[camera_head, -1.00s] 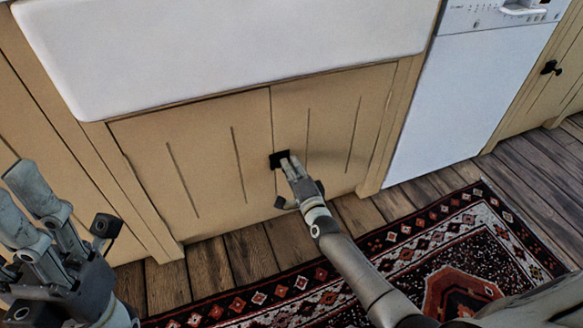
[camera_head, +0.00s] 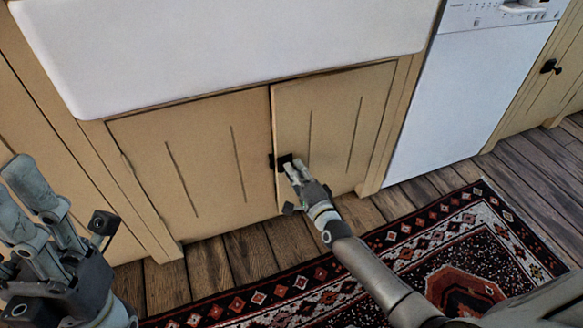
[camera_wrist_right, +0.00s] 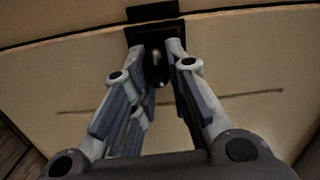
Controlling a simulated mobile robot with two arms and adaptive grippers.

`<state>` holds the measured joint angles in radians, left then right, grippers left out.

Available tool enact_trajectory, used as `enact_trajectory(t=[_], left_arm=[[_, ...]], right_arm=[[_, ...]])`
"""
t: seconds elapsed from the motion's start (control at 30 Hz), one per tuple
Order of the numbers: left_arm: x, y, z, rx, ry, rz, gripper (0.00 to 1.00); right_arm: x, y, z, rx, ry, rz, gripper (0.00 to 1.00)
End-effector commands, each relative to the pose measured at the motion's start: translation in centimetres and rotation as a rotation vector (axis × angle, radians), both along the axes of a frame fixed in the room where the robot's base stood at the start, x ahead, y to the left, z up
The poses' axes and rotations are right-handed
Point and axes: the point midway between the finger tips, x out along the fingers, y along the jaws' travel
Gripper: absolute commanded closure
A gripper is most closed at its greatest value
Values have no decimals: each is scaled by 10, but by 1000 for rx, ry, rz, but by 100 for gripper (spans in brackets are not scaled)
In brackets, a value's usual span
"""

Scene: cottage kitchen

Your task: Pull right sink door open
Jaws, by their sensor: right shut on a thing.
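The right sink door (camera_head: 328,128) is a cream panel under the white sink, on the right of the pair. Its left edge stands slightly out from the left sink door (camera_head: 185,150). My right gripper (camera_head: 287,163) is at the door's left edge, shut on its dark knob. In the right wrist view the fingers (camera_wrist_right: 158,55) close around the black knob (camera_wrist_right: 156,66), with the door panel (camera_wrist_right: 225,80) behind them. My left gripper (camera_head: 22,185) is at the lower left, away from the doors, its fingers partly cut by the frame.
The white sink (camera_head: 220,45) overhangs the doors. A white dishwasher (camera_head: 465,90) stands to the right. A patterned rug (camera_head: 415,235) lies on the wooden floor (camera_head: 205,270) before the cabinet. A cupboard with a black knob (camera_head: 551,66) is at the far right.

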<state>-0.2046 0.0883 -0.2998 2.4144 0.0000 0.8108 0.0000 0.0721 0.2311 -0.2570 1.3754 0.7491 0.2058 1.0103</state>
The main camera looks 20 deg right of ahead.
Motion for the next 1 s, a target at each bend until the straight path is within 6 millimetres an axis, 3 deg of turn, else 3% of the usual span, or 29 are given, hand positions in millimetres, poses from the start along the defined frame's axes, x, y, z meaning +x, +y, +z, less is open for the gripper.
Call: enact_trajectory(t=[0.13,0.3,0.5,0.9,0.93,1.0], left_arm=[[-1,0,10,0,-13,0,60],[-4,2,-1,-6,50,-2,60],[-7,3,-4,-10,70,-3,60],[-8,3,-6,-10,76,-4,60],[-8,3,-6,-10,76,-4,60],[-8,3,-6,-10,76,-4,60]], right_arm=[[-34,-13,1,-5,7,43,100],[-77,-31,1,-3,9,40,100],[-108,-50,0,-3,5,39,100],[-114,-54,0,2,3,38,100],[-114,-54,0,2,3,38,80],[-114,-54,0,1,3,39,71]])
